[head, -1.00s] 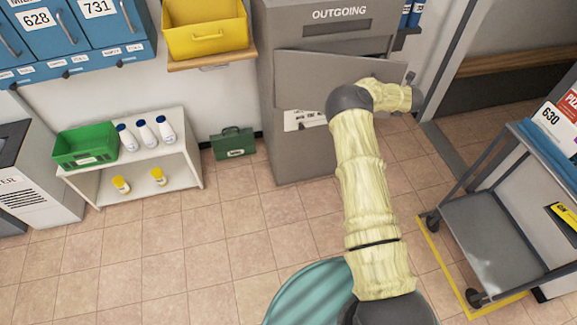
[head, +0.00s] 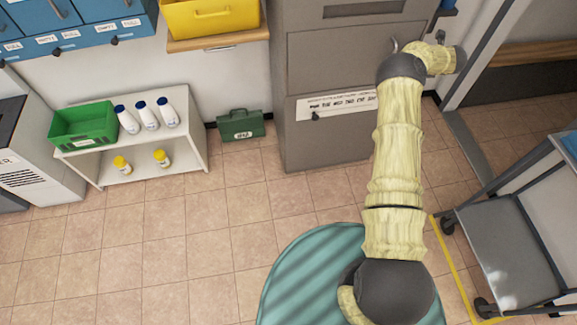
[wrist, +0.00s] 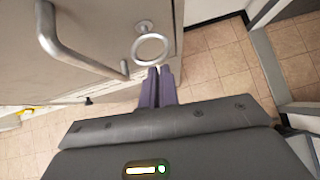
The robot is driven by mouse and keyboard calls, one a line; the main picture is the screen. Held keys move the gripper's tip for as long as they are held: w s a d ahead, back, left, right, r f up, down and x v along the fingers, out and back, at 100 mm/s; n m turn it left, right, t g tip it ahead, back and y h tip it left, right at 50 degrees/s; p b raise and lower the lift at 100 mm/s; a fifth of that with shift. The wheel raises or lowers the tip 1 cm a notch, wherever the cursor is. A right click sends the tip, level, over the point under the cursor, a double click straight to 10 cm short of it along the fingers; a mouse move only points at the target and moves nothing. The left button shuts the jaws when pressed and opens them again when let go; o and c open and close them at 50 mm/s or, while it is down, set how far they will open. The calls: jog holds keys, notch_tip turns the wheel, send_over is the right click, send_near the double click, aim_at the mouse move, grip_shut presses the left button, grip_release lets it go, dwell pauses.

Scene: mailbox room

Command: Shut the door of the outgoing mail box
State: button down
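The grey outgoing mail box (head: 305,145) stands at the top centre in the head view. Its door (head: 335,62) looks flush with the front, with no visible gap; its right part is hidden by my arm. In the wrist view a bar handle (wrist: 65,45) and a metal ring (wrist: 150,50) show on the grey front. My gripper (wrist: 158,73) is at the right of this front, its two purple fingers together with nothing between them. The fingertips are close to the ring and the box edge; I cannot tell whether they touch. The fingers are hidden in the head view.
A grey cart (head: 500,245) stands at the right on yellow floor tape. A white shelf (head: 185,150) with a green bin (head: 85,125) and bottles is at left. A green case (head: 240,125) sits beside the box. The tiled floor at left centre is clear.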

jog(key=shift+w+a+r, duration=0.4)
jog(key=shift+w+r, duration=0.1)
jog(key=shift+w, duration=0.05)
jog(key=shift+r, duration=0.15)
jog(key=shift+d, duration=0.1)
jog(key=s+d+r, duration=0.3)
jog(key=s+r, duration=0.2)
jog(key=s, duration=0.6)
jog(key=shift+s+d+r, duration=0.15)
jog(key=shift+s+r, duration=0.2)
jog(key=shift+r, duration=0.05)
